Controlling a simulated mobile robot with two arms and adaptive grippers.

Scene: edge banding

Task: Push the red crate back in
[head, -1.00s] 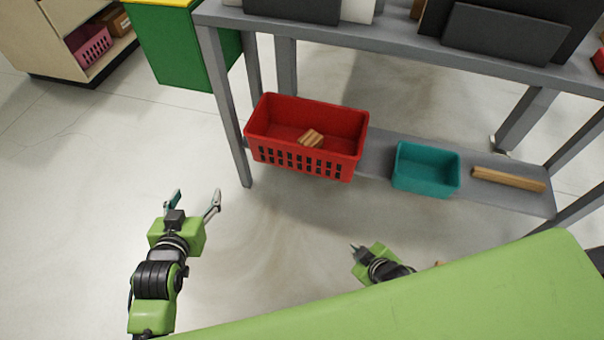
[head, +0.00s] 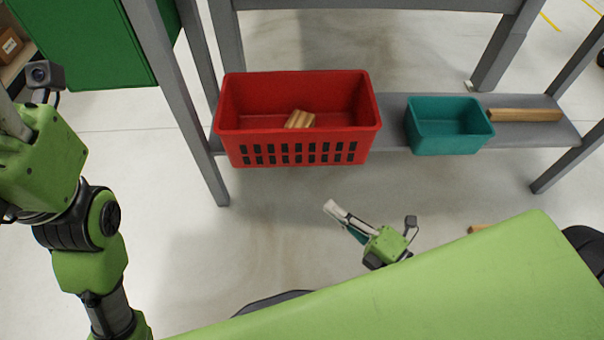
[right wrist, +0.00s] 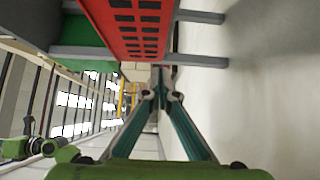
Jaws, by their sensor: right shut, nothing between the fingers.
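The red crate (head: 300,137) sits on the grey lower shelf (head: 392,132) of the workbench, and its slotted front sticks out past the shelf's front edge. Pale wooden pieces (head: 300,119) lie inside it. My right gripper (head: 333,209) is shut and empty, low in front of the crate and apart from it. In the right wrist view its fingers (right wrist: 161,92) meet, with the crate's slotted wall (right wrist: 122,24) above them. My left gripper (head: 14,122) is at the left edge of the head view, close to the camera; its fingertips are cut off.
A teal bin (head: 448,142) stands on the shelf right of the crate, with a wooden bar (head: 525,115) beside it. A grey table leg (head: 180,100) stands just left of the crate. A green cabinet (head: 85,45) is behind.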

